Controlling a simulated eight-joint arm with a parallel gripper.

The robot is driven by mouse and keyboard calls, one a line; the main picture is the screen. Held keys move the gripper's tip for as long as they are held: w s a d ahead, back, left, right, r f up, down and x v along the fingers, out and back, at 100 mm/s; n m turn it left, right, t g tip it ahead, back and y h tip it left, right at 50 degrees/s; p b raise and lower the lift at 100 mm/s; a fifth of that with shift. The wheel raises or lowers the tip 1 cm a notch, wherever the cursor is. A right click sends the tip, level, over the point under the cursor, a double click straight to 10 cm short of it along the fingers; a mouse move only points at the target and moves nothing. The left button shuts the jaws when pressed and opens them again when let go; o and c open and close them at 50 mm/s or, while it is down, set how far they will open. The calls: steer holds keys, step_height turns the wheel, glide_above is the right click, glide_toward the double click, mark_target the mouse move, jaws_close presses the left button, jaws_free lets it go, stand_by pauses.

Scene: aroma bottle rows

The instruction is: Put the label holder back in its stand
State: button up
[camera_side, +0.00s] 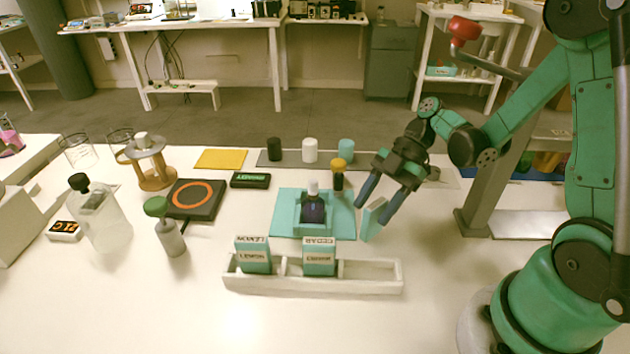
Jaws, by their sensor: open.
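A teal label holder (371,219) stands tilted on the white table, just right of the turquoise mat. My gripper (374,213) points down at it with its two blue fingers apart. The holder shows between and just below the fingertips; I cannot tell whether they touch it. The long white stand (352,287) lies in front, nearer the camera. Its left part holds a teal holder marked LEMON (253,256), and a second one marked CEDAR (319,258) stands near its middle. The right part of the stand is empty.
A dark blue bottle (313,209) sits in a teal cradle on the turquoise mat (285,222). A yellow-capped bottle (338,174) stands behind. Left are a black scale (193,201), a green-topped bottle (168,232) and a clear bottle (102,220). The table right of the stand is clear.

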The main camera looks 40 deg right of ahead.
mark_target(376, 203)
steer(key=shift+v, duration=1.2)
steer(key=shift+o, duration=1.2)
steer(key=shift+d+r, duration=0.25)
steer(key=o, duration=0.4)
steer(key=shift+d+r, duration=0.1)
steer(key=shift+r, duration=0.05)
steer(key=shift+o, duration=0.2)
